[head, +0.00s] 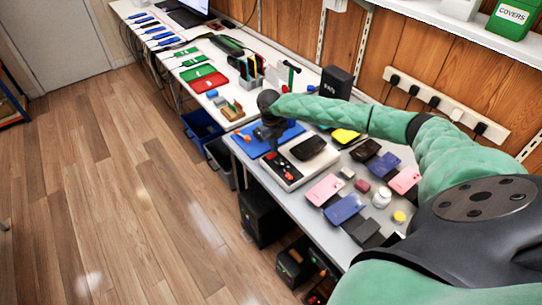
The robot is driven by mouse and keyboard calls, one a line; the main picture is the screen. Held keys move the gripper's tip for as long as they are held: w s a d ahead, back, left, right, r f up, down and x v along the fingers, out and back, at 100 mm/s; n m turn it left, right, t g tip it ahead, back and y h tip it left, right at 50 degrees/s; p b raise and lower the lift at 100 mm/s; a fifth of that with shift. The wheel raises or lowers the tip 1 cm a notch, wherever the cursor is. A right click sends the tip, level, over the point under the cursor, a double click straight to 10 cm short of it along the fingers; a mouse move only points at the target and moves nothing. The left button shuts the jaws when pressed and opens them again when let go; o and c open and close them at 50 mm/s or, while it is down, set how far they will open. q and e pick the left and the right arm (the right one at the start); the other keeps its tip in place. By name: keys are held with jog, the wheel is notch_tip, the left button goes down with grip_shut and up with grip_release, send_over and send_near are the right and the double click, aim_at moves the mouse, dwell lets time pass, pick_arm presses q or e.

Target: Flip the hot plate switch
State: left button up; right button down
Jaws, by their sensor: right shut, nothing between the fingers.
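The hot plate (296,183) is a low pale box on the near bench, with a dark front panel and a dark phone-like slab (308,149) on top. Small red and orange marks show on the panel; I cannot make out which is the switch or its position. My right gripper (270,146) points down, shut and empty, just behind and left of the hot plate's front panel, near its left corner. Whether it touches the hot plate is too small to tell. My right arm in its green sleeve reaches over the bench from the right. My left gripper is not in view.
A blue mat (250,144) lies left of the hot plate. Pink, blue and dark phones, a white bottle (382,197) and a yellow-capped jar (398,217) lie to its right. A black box (336,83) stands behind. A power strip (445,103) runs along the wall.

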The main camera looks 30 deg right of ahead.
jog(key=shift+f+b, duration=0.6)
jog(key=shift+f, duration=0.25)
dwell(0.8)
jog(key=shift+r+p, duration=1.15)
jog(key=shift+r, duration=2.4)
